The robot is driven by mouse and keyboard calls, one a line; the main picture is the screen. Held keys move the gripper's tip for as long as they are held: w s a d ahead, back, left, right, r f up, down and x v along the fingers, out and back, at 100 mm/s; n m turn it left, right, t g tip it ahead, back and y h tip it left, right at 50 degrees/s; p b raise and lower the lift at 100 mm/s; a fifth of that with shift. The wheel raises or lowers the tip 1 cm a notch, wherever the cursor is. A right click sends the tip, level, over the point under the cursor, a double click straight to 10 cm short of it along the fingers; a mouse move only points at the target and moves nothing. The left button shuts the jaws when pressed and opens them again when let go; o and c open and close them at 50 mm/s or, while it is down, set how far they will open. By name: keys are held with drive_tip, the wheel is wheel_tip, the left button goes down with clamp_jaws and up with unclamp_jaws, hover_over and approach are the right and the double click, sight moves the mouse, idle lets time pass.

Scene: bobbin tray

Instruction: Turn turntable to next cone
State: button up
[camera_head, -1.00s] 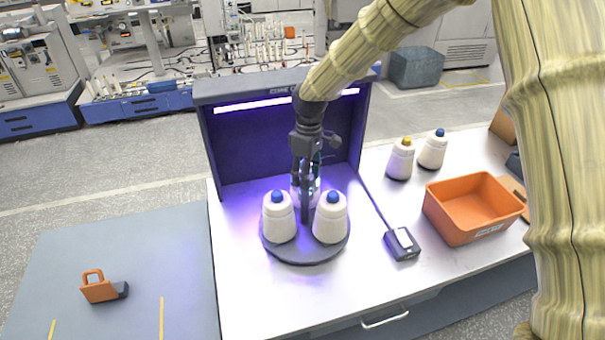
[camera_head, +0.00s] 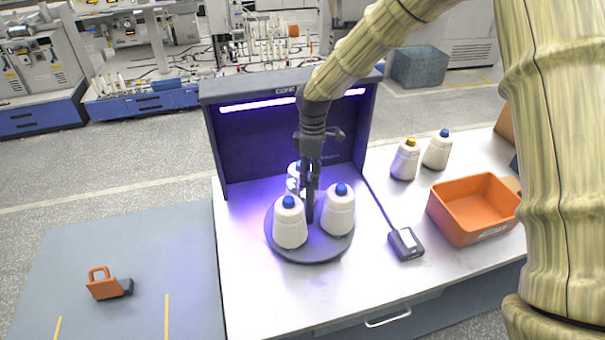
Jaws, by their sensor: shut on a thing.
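The round dark turntable (camera_head: 312,252) stands on the white table under the lit booth. It carries three white cones with blue tips: one front left (camera_head: 289,228), one front right (camera_head: 338,214), and one at the back left (camera_head: 293,186), partly hidden by my gripper. My gripper (camera_head: 310,207) points straight down between the cones at the middle of the turntable. It is shut on a dark part there, seemingly the turntable's centre knob. The knob's shape is hard to make out behind the dark fingers.
The dark booth (camera_head: 262,150) walls in the back and sides. Right of the turntable are a small device (camera_head: 405,244) with a cable, an orange bin (camera_head: 468,215), and two more cones, one yellow-tipped (camera_head: 405,162) and one blue-tipped (camera_head: 437,152). The table's front left is clear.

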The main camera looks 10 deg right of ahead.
drive_tip(key=shift+d, duration=0.1)
idle(0.3)
drive_tip(key=o, duration=1.5)
drive_tip(key=shift+c, duration=0.2)
wheel_tip(320, 180, up, 12)
drive_tip(key=w, duration=0.1)
drive_tip(key=shift+d, duration=0.15)
